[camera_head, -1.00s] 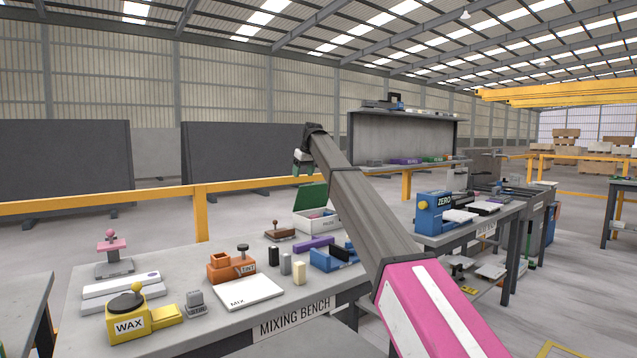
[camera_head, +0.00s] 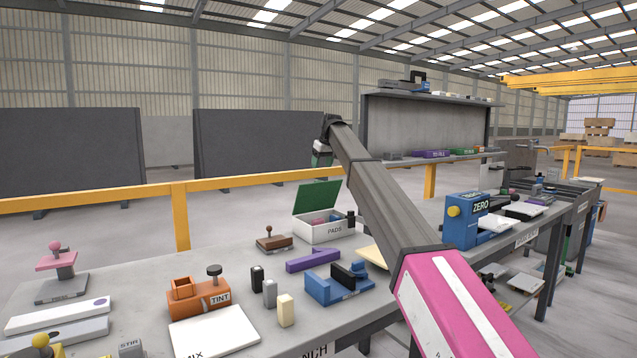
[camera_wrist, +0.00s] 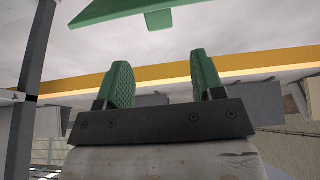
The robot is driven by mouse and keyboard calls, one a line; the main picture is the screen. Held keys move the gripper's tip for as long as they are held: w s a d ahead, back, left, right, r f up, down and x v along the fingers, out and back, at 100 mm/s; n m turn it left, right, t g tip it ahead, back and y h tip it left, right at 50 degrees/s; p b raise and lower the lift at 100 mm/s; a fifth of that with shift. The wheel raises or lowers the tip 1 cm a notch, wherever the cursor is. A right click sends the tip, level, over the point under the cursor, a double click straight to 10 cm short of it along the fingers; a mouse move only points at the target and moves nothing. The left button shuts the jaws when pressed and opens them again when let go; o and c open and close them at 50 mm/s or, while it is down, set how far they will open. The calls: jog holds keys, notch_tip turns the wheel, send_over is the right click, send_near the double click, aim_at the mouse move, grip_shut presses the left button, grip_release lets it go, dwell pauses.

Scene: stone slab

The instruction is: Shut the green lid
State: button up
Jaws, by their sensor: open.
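The green lid (camera_head: 317,198) stands raised at the back of a white box marked PADS (camera_head: 326,233) on the mixing bench. Coloured pads show inside the open box. In the wrist view a green panel (camera_wrist: 130,8), seemingly the lid's edge with a small tab, crosses the top of the picture.
A brown stamp (camera_head: 274,240), a purple bar (camera_head: 313,260) and a blue holder (camera_head: 338,284) stand in front of the box. An orange TINT block (camera_head: 197,297) is nearer left. A yellow rail (camera_head: 230,185) runs behind the bench.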

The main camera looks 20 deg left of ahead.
send_over(316, 195)
jog(key=w, duration=0.2)
notch_tip(316, 195, down, 8)
jog(key=shift+f, duration=0.2)
jog(key=shift+d, duration=0.1)
grip_shut()
